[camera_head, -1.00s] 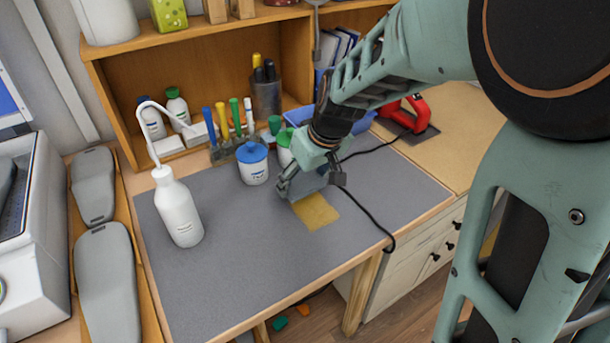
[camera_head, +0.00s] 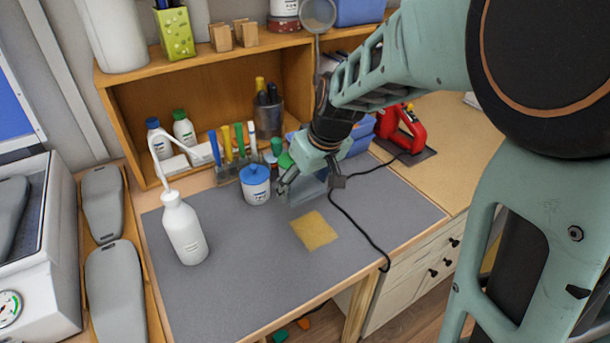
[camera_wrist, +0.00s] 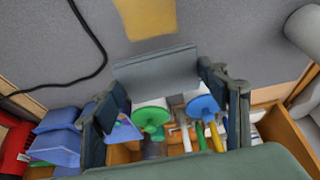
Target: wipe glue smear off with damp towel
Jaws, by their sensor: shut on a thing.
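A flat yellow patch (camera_head: 314,230), which looks like the glue smear, lies on the grey mat (camera_head: 250,285); it also shows at the top of the wrist view (camera_wrist: 148,16). My gripper (camera_head: 309,187) is shut on a grey-blue flat piece, apparently the towel (camera_wrist: 157,71), which spans between the two fingers. In the head view the towel (camera_head: 304,192) sits just behind the patch, seemingly above the mat. The towel and the patch look apart. Whether the towel is damp cannot be seen.
A white wash bottle (camera_head: 184,230) stands left on the mat. A blue-lidded jar (camera_head: 256,186) stands close left of my gripper, with a green-lidded jar (camera_wrist: 152,116) beside it. A black cable (camera_head: 353,222) runs right of the patch. The front mat is clear.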

